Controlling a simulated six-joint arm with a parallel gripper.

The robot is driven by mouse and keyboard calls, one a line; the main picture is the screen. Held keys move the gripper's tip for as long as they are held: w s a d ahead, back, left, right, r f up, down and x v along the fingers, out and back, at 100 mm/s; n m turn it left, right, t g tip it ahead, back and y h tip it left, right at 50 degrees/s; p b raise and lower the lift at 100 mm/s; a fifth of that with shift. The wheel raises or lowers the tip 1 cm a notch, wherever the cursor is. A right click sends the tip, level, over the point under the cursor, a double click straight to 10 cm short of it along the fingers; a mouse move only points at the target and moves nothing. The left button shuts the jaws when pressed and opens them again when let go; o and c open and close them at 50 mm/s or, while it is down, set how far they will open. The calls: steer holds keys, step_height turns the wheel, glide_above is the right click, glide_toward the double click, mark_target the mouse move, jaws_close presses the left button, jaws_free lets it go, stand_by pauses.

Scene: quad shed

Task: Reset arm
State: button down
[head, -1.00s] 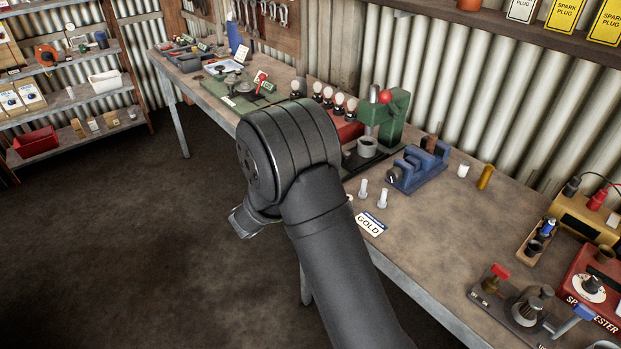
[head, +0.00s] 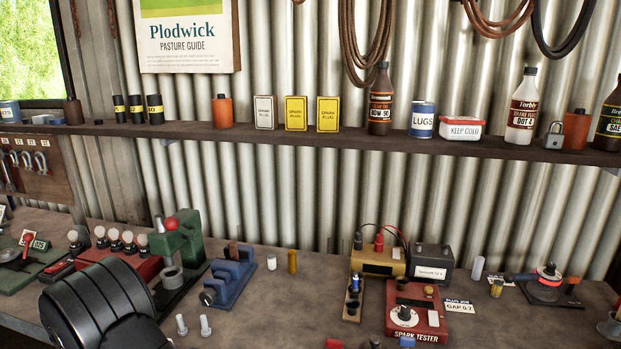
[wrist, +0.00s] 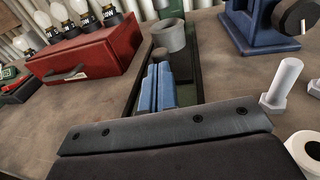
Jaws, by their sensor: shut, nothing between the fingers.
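My gripper (wrist: 162,88) shows in the wrist view, its two blue fingers side by side and shut with nothing between them. It is over the bench, in front of the grey cup (wrist: 169,36) on the green press base. In the head view only my black arm link shows at the lower left; it hides the gripper. The green press (head: 182,243) with a red knob stands just behind the arm. The task names no other object.
A red box (wrist: 88,66) with several bulbs is left of the press. A blue vise (head: 230,280) is right of it, with white bolts (head: 205,326) in front. A red spark tester (head: 415,310) sits farther right. A shelf (head: 350,139) with bottles and tins runs above.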

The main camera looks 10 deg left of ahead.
steer(key=shift+w+a, duration=0.15)
steer(key=shift+w, duration=0.75)
steer(key=s+d, duration=0.2)
steer(key=s, duration=1.1)
steer(key=shift+s+r, duration=0.35)
steer(key=shift+d, duration=0.1)
steer(key=shift+w+a+f, duration=0.15)
steer(key=shift+w+a, duration=0.2)
steer(key=shift+w, duration=1.95)
steer(key=shift+w+a+f, duration=0.1)
steer(key=shift+w+a, duration=0.3)
steer(key=shift+w, duration=1.85)
steer(key=shift+w+a+f, duration=0.15)
steer(key=shift+w+a, duration=0.2)
steer(key=shift+w, duration=1.95)
